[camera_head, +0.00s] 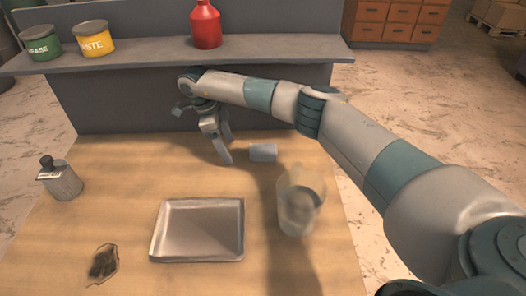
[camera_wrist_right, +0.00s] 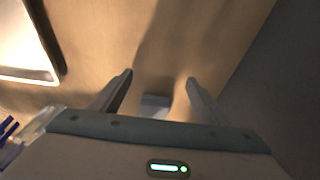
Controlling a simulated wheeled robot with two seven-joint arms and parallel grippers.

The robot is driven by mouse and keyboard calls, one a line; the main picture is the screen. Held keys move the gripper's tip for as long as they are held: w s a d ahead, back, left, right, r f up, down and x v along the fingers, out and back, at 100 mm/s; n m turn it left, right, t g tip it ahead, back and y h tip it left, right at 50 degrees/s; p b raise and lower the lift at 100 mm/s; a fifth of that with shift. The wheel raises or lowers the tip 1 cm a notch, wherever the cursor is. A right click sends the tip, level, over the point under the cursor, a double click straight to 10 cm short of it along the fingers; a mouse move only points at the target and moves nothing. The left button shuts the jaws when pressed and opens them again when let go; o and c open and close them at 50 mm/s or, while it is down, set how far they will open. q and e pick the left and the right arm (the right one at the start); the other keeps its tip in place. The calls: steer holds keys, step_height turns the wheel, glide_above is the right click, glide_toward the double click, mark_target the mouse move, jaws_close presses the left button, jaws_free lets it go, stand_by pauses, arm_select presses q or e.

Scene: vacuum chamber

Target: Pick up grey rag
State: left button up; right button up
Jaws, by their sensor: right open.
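The grey rag (camera_head: 263,152) looks like a small, folded, pale blue-grey block lying on the wooden table, toward the back. My right gripper (camera_head: 227,158) reaches down just left of the rag in the head view, with its fingers pointing at the table. In the right wrist view the gripper (camera_wrist_right: 159,77) is open, with its two fingers apart. The rag also shows there (camera_wrist_right: 155,101), between the fingers and partly hidden by the gripper body. I see no contact between the fingers and the rag. My left gripper is not in view.
A clear glass (camera_head: 300,205) stands in front of the rag to the right. A metal tray (camera_head: 198,258) lies front centre. A bottle (camera_head: 62,182) and a dark-stained piece (camera_head: 103,263) are at left. A shelf (camera_head: 150,58) behind holds two tins (camera_head: 97,38) (camera_head: 40,43) and a red bottle (camera_head: 206,26).

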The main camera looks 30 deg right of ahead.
mark_target(262, 149)
steer(key=shift+s+d+r+p, duration=0.1)
steer(key=shift+s+d+p, duration=0.15)
steer(key=shift+d, duration=0.3)
steer(key=shift+s+d+r+p, duration=0.1)
steer(key=shift+s+d+p, duration=0.15)
steer(key=shift+d, duration=0.25)
steer(key=shift+s+d+p, duration=0.25)
steer(key=shift+s+d, duration=0.05)
steer(key=shift+d, duration=0.25)
steer(key=shift+s+d+p, duration=0.2)
steer(key=shift+s+d, duration=0.05)
steer(key=shift+d, duration=0.25)
steer(key=shift+s+d+f, duration=0.15)
steer(key=shift+s+d, duration=0.05)
steer(key=shift+d, duration=0.2)
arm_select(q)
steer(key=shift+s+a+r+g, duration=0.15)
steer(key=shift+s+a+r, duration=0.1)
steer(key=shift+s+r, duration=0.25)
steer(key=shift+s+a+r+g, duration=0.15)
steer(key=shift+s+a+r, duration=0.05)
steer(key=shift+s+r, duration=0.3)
